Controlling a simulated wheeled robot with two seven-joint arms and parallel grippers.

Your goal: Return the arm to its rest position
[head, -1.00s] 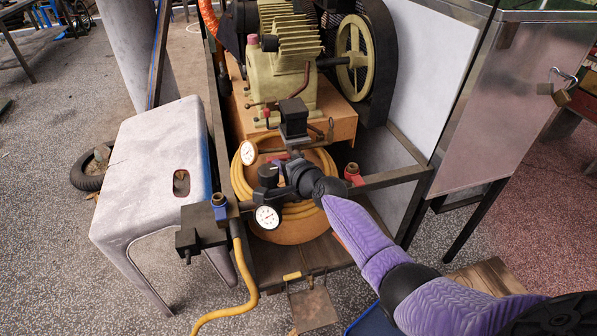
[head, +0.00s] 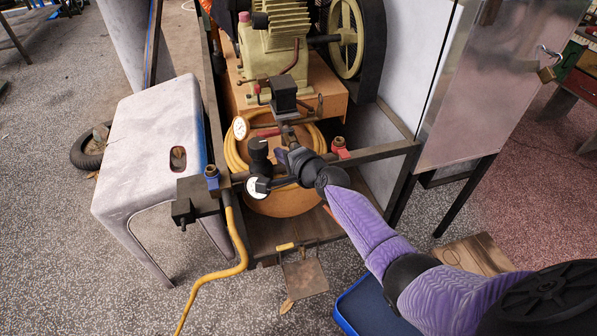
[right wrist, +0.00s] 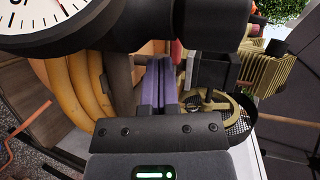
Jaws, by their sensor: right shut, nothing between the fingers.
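My right arm, with a purple sleeve, reaches in from the lower right in the head view. Its right gripper (head: 284,160) is at the cart's front bar, beside the black regulator knob (head: 259,151) and a white-faced gauge (head: 257,188). In the right wrist view the purple fingers (right wrist: 161,84) are together with nothing between them. A large gauge face (right wrist: 45,15) fills that view's upper left, very close to the gripper. Whether the fingers touch the regulator cannot be told. My left gripper is not in view.
The compressor (head: 275,50) stands behind on the cart. A second gauge (head: 240,128) and a coiled yellow hose (head: 236,160) are near the gripper. A red-handled valve (head: 340,149) is on the bar to the right. A pale stool (head: 140,150) stands left.

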